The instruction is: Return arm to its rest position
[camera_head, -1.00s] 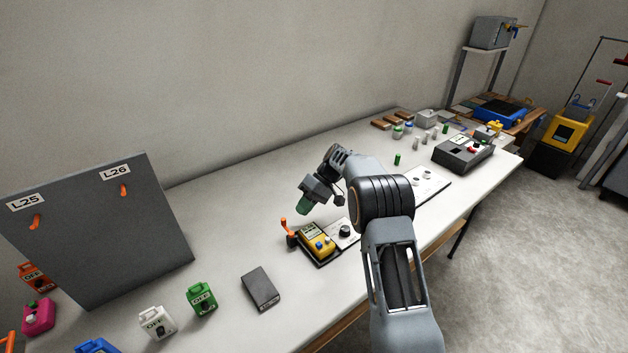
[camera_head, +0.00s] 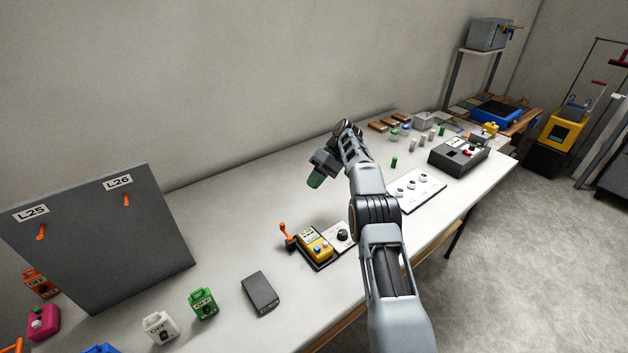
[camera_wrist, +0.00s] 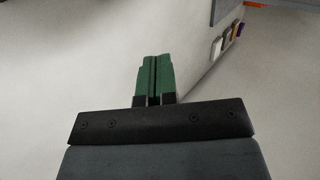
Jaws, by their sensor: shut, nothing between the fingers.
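My gripper (camera_head: 315,180) is in the air above the long white table (camera_head: 225,220), over its back half. In the wrist view its green fingers (camera_wrist: 154,76) lie side by side, shut, with nothing between them. My arm reaches up from the bottom of the head view and bends at the wrist, with the fingers pointing down and left. The gripper touches nothing that I can see.
A yellow device with an orange lever (camera_head: 314,245) sits in front of the gripper. A dark box (camera_head: 260,291), a green padlock-like item (camera_head: 203,303) and a grey panel (camera_head: 105,240) stand left. A white plate with knobs (camera_head: 415,190) and a dark device (camera_head: 460,155) lie right.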

